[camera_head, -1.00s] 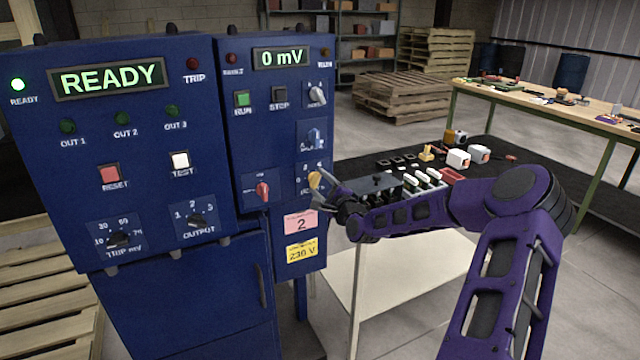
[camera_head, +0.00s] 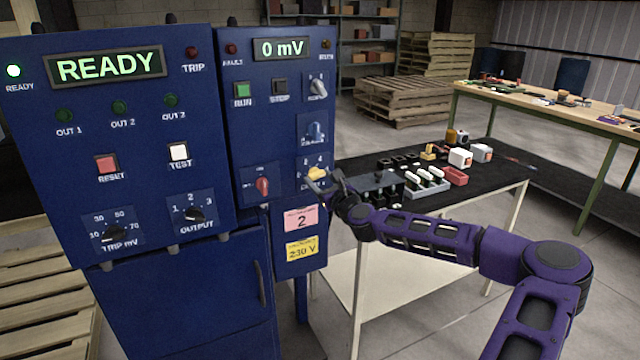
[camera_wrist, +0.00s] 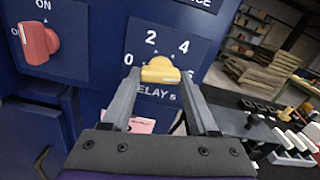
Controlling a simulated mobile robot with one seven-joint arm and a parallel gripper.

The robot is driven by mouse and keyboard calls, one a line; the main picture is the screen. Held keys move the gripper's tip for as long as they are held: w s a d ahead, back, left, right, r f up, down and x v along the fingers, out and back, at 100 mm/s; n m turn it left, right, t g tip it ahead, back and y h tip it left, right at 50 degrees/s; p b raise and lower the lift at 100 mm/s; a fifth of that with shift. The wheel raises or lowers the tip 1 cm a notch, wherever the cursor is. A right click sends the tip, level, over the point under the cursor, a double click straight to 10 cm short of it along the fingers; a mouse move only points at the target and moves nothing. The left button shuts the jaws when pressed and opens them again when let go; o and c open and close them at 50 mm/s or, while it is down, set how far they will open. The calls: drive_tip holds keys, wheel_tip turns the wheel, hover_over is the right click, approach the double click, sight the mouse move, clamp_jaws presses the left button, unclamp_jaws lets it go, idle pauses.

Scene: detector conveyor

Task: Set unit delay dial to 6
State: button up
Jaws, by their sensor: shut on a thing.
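The delay dial is a yellow knob (camera_wrist: 160,70) on a blue plate lettered "DELAY s"; the marks 0, 2 and 4 show around it in the wrist view. My gripper (camera_wrist: 160,76) is shut on the knob, one finger at each side. In the head view the yellow knob (camera_head: 318,173) is at the lower right of the right-hand panel, with my gripper (camera_head: 324,181) coming from the right and partly covering it. I cannot read exactly which mark the knob points to.
A red on/off knob (camera_wrist: 38,40) is left of the dial. A blue knob (camera_head: 316,132) and a grey knob (camera_head: 318,88) are above it.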

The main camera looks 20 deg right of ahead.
drive_tip(key=shift+m+b, duration=0.3)
drive_tip(key=shift+m, duration=0.7)
drive_tip(key=o, duration=1.4)
drive_tip(key=s, duration=1.7)
drive_tip(key=shift+s+d+p, duration=0.2)
drive_tip(key=shift+p, duration=0.1)
